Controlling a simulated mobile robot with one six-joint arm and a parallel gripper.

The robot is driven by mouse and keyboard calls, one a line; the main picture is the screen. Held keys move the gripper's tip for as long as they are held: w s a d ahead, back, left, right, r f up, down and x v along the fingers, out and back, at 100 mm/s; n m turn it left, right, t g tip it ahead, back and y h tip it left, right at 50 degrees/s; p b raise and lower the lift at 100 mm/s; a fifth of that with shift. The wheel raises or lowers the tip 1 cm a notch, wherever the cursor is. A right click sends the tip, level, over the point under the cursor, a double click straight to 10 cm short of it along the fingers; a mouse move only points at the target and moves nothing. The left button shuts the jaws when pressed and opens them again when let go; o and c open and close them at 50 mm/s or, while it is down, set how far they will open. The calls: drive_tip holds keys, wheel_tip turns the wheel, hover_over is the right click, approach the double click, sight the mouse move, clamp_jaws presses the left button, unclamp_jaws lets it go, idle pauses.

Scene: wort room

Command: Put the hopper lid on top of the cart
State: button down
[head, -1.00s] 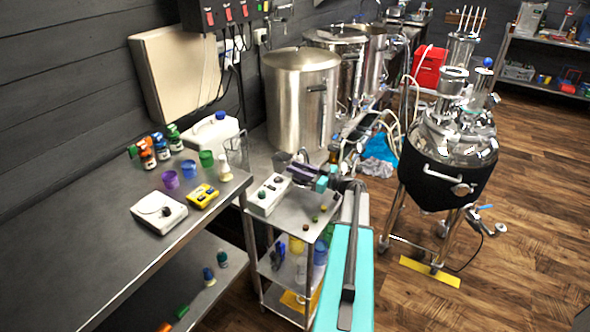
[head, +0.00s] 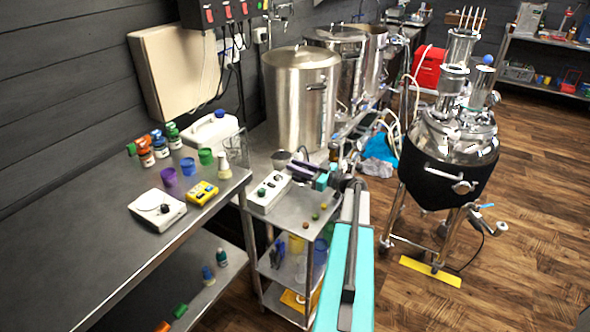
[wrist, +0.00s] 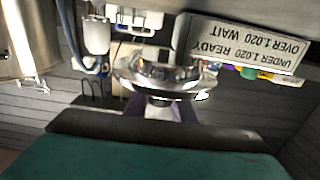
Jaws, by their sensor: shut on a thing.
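The hopper lid (wrist: 165,75) is a shiny, round metal piece with a wide rim, gripped in the middle of the wrist view. In the head view it is a small grey disc (head: 281,159) at the tip of my gripper (head: 297,168). My gripper has purple fingers, which show partly beneath the lid in the wrist view (wrist: 160,108); it is shut on the lid. The steel cart (head: 291,222) stands between the bench and my arm. The lid appears above or behind the cart's far edge; its height over the top is hard to tell.
A white control box (head: 270,192) takes the left of the cart top, with several small coloured balls (head: 322,206) at right. A tall steel kettle (head: 300,100) stands behind. The bench (head: 110,215) is at left. A jacketed vessel (head: 447,170) stands at right.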

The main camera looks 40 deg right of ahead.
drive_tip(key=shift+s+a+f+b, duration=0.1)
drive_tip(key=shift+a+f+b, duration=0.05)
drive_tip(key=shift+f+b, duration=0.45)
drive_tip(key=shift+f, duration=0.1)
drive_tip(key=c, duration=1.5)
unclamp_jaws()
drive_tip(key=shift+r+p, duration=0.5)
drive_tip(key=shift+p, duration=0.9)
drive_tip(key=shift+r, duration=0.15)
drive_tip(key=shift+s+d, duration=0.2)
drive_tip(key=shift+s, duration=0.05)
drive_tip(key=shift+b+v, duration=1.85)
drive_tip(key=shift+v, duration=3.85)
drive_tip(key=shift+w+r, duration=0.15)
drive_tip(key=shift+r, duration=0.1)
